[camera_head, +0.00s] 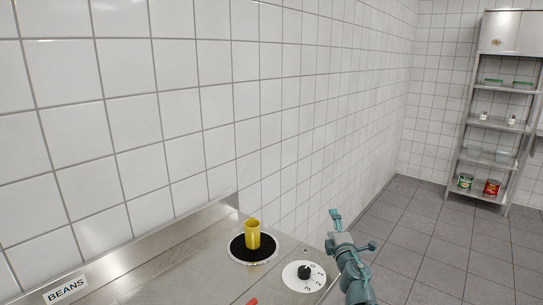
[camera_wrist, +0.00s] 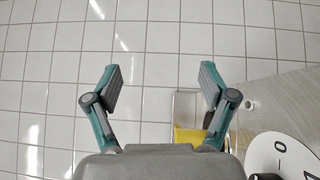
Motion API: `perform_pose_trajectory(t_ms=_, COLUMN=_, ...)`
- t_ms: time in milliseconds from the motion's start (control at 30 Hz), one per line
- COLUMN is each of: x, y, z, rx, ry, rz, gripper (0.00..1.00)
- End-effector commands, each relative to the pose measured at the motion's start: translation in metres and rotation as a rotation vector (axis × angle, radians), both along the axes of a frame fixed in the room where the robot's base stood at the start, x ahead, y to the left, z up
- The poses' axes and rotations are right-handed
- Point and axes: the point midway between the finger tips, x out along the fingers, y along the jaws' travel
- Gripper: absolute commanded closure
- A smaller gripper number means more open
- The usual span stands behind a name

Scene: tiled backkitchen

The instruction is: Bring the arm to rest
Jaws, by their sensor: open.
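My gripper (camera_head: 352,231) is at the lower right of the head view, beside the right end of the steel counter, near the dial. In the wrist view its two teal fingers (camera_wrist: 160,84) are spread wide apart with nothing between them. The white tiled wall fills the view beyond them. Part of a yellow thing, probably the cup, shows behind the right finger in the wrist view (camera_wrist: 188,139).
A white dial (camera_head: 290,279) with a black knob sits on the counter (camera_head: 196,272); it also shows in the wrist view (camera_wrist: 259,150). A BEANS label (camera_head: 66,290) is at the left. A steel shelf (camera_head: 489,124) with cans stands far right. Grey floor (camera_head: 430,240) between is clear.

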Motion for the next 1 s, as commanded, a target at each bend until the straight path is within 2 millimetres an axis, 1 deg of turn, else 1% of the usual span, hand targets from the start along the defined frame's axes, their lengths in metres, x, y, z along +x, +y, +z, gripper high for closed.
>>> perform_pose_trajectory(t_ms=33, x=0.001, y=-0.017, z=0.005, rx=0.092, ry=-0.002, rz=-0.023, gripper=0.17)
perform_pose_trajectory(t_ms=100, x=0.001, y=-0.034, z=0.009, rx=0.216, ry=-0.003, rz=-0.049, gripper=0.17)
perform_pose_trajectory(t_ms=233, x=0.001, y=-0.061, z=0.015, rx=0.41, ry=-0.013, rz=-0.089, gripper=0.17)
perform_pose_trajectory(t_ms=367, x=-0.001, y=-0.087, z=0.012, rx=0.587, ry=-0.023, rz=-0.135, gripper=0.17)
perform_pose_trajectory(t_ms=433, x=-0.003, y=-0.101, z=0.004, rx=0.692, ry=-0.026, rz=-0.171, gripper=0.17)
perform_pose_trajectory(t_ms=467, x=-0.004, y=-0.109, z=-0.003, rx=0.741, ry=-0.026, rz=-0.192, gripper=0.17)
perform_pose_trajectory(t_ms=533, x=-0.006, y=-0.12, z=-0.024, rx=0.836, ry=-0.018, rz=-0.245, gripper=0.17)
perform_pose_trajectory(t_ms=633, x=-0.011, y=-0.13, z=-0.054, rx=0.918, ry=0.002, rz=-0.311, gripper=0.17)
perform_pose_trajectory(t_ms=767, x=-0.018, y=-0.136, z=-0.096, rx=0.985, ry=0.041, rz=-0.398, gripper=0.17)
perform_pose_trajectory(t_ms=800, x=-0.022, y=-0.138, z=-0.112, rx=1.002, ry=0.057, rz=-0.429, gripper=0.17)
perform_pose_trajectory(t_ms=867, x=-0.028, y=-0.139, z=-0.136, rx=1.024, ry=0.085, rz=-0.476, gripper=0.17)
perform_pose_trajectory(t_ms=967, x=-0.043, y=-0.139, z=-0.185, rx=1.059, ry=0.151, rz=-0.573, gripper=0.17)
perform_pose_trajectory(t_ms=1000, x=-0.052, y=-0.139, z=-0.208, rx=1.073, ry=0.185, rz=-0.619, gripper=0.17)
